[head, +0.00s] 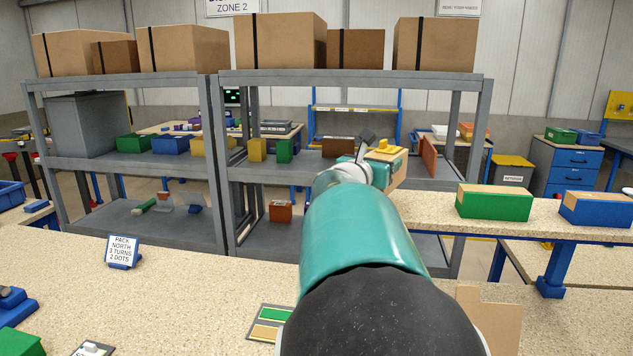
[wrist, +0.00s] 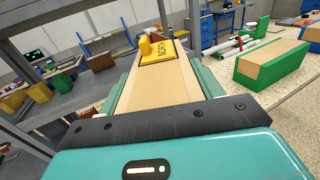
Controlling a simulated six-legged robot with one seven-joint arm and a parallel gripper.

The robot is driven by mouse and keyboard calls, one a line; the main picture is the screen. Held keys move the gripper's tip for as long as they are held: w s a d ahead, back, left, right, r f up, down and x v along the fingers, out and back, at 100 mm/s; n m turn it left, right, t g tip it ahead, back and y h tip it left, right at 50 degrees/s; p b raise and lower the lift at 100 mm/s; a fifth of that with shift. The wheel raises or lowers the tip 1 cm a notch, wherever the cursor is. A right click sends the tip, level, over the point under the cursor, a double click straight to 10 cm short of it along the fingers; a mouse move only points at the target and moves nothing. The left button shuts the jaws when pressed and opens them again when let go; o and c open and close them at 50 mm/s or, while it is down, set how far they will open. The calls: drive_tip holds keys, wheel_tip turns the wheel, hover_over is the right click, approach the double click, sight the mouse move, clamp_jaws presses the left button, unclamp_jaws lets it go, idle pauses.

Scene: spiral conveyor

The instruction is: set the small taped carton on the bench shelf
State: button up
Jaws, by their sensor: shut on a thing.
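My gripper (head: 372,170) is at the end of my outstretched teal arm and is shut on a tan carton (head: 398,170). In the wrist view the carton (wrist: 157,90) lies lengthwise between the teal fingers. A yellow piece marked NORTH (wrist: 163,49) sits on its far end. The raised speckled shelf (head: 445,230), which seems to be the bench shelf, runs to the right. The carton is held in the air near its left end; my arm hides part of that end. I cannot tell the gap below the carton.
A green-sided box (head: 493,203) and a blue-sided box (head: 597,209) stand on the speckled shelf. A grey rack (head: 350,76) with cartons and coloured bins stands behind. A sign (head: 122,250) stands on the near bench (head: 200,290). The shelf left of the green box looks clear.

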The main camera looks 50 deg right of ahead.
drive_tip(key=shift+s+d+f, duration=0.1)
drive_tip(key=shift+d+f, duration=0.95)
drive_tip(key=shift+f, duration=0.1)
drive_tip(key=shift+d+f, duration=0.15)
drive_tip(key=shift+f, duration=0.75)
drive_tip(key=shift+d+f, duration=0.15)
drive_tip(key=shift+f, duration=0.75)
drive_tip(key=shift+f, duration=0.15)
drive_tip(key=o, duration=1.3)
drive_tip(key=shift+c, duration=0.2)
